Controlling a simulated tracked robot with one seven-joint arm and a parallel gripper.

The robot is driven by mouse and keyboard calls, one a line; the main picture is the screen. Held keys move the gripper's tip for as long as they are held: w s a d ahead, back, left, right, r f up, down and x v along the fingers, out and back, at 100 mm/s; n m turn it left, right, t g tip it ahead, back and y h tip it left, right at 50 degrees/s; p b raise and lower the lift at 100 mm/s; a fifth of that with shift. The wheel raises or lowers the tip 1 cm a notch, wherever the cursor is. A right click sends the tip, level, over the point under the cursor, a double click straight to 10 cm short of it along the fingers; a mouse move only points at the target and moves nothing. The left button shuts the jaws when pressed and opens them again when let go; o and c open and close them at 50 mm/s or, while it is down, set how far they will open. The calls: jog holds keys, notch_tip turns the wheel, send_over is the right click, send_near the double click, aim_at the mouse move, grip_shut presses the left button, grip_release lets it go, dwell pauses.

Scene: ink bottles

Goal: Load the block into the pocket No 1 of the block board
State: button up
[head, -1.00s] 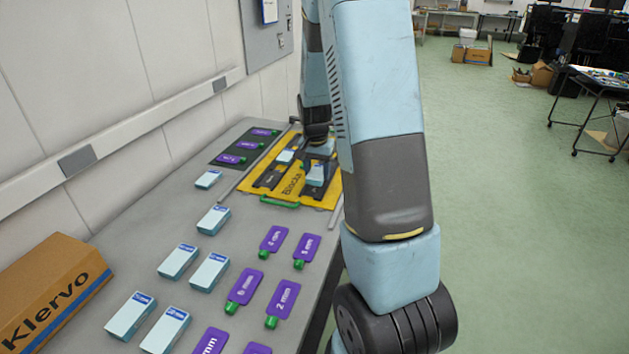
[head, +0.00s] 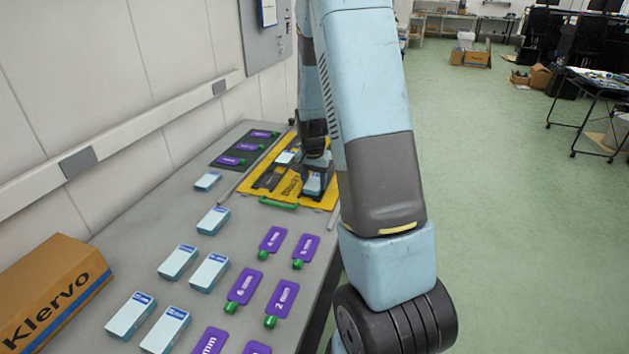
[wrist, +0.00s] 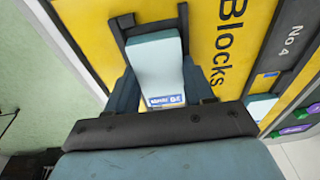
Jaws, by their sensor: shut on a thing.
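My gripper (wrist: 160,88) is shut on a pale blue block (wrist: 156,68) with a blue and white label at its near end. In the head view, my gripper (head: 315,162) holds this block (head: 317,185) low over the right part of the yellow block board (head: 250,188). In the wrist view, the block lines up with a dark pocket (wrist: 124,22) of the board (wrist: 208,25), whose edges show beyond it. I cannot tell whether it is seated or just above. This pocket's number is not visible. Another pocket reads "No 4".
Another pale blue block (head: 285,157) lies on the board. Several more blocks (head: 178,262) and purple tags with green ends (head: 242,287) lie on the grey table. A dark mat (head: 228,168) with purple tags lies left of the board. A cardboard box (head: 50,300) stands front left.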

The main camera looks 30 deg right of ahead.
aim_at(313, 185)
jog(key=shift+s+a+f, duration=0.1)
jog(key=shift+s+f, duration=0.45)
jog(key=shift+f, duration=0.15)
jog(key=o, duration=0.9)
jog(key=shift+c, duration=0.2)
jog(key=shift+o, duration=1)
jog(key=shift+w+r, duration=0.3)
jog(key=shift+r, duration=0.05)
jog(key=r, duration=0.8)
jog(key=a+r, duration=0.1)
jog(key=r, duration=0.3)
jog(key=shift+s+r, duration=0.1)
jog(key=shift+s, duration=0.2)
jog(key=s+a+r+n+t, duration=0.1)
jog(key=s+a+r+n, duration=0.15)
jog(key=s+r, duration=0.35)
jog(key=s+a+r+n+t, duration=0.1)
jog(key=s+a+r+n, duration=0.1)
jog(key=s+a+r, duration=0.4)
jog(key=shift+s+a+r+n+t+y, duration=0.15)
jog(key=shift+s+a+r+n+t, duration=0.5)
jog(key=shift+s, duration=1.75)
jog(key=shift+s+a+r+n+t+y, duration=0.2)
jog(key=shift+s+a+r+n, duration=0.8)
jog(key=shift+s, duration=1.45)
jog(key=shift+s+a+r+n+t+y, duration=0.15)
jog(key=shift+s+a+r+n+t, duration=0.35)
jog(key=shift+s+r, duration=1.3)
